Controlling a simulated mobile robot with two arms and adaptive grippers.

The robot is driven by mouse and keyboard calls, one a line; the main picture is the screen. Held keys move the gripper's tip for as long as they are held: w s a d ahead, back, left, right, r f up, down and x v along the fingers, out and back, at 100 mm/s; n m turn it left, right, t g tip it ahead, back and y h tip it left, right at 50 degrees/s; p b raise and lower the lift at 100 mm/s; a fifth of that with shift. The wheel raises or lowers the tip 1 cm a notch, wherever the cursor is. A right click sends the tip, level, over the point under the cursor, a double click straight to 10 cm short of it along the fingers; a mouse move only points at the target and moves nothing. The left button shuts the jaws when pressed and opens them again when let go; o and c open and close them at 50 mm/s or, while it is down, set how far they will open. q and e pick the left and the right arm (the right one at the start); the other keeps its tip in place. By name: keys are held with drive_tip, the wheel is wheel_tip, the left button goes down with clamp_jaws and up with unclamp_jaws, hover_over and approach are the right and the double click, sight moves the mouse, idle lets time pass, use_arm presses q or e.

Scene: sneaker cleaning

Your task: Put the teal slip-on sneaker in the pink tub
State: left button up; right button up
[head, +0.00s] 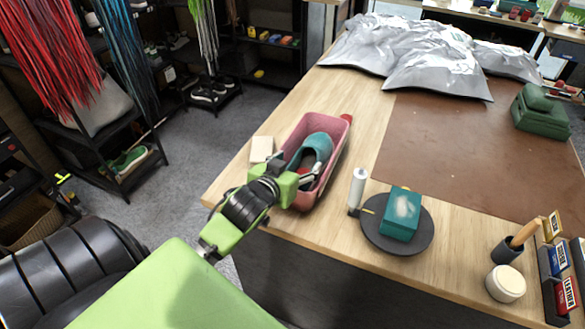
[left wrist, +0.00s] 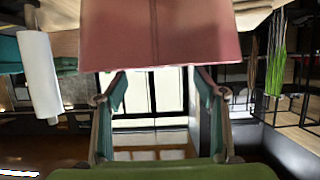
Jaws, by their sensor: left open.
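The pink tub (head: 345,128) stands on the wooden table near its left edge. The teal slip-on sneaker (head: 318,144) lies inside the tub, toe toward the far end and its dark opening toward me. My left gripper (head: 308,178) is open at the tub's near end, and its body hides part of that end and of the sneaker's heel side. In the left wrist view a pink tub wall (left wrist: 160,35) fills the top, just beyond the spread, empty fingers (left wrist: 160,76). The sneaker cannot be made out there. My right gripper is out of view.
A white bottle (head: 357,188) and a teal box on a black turntable (head: 373,240) stand right of the tub. A cream block (head: 261,149) lies to its left. A white jar (head: 505,283) is at the near right. The brown mat (head: 460,140) is mostly clear.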

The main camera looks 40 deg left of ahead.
use_arm(q)
drive_tip(key=shift+v, duration=1.4)
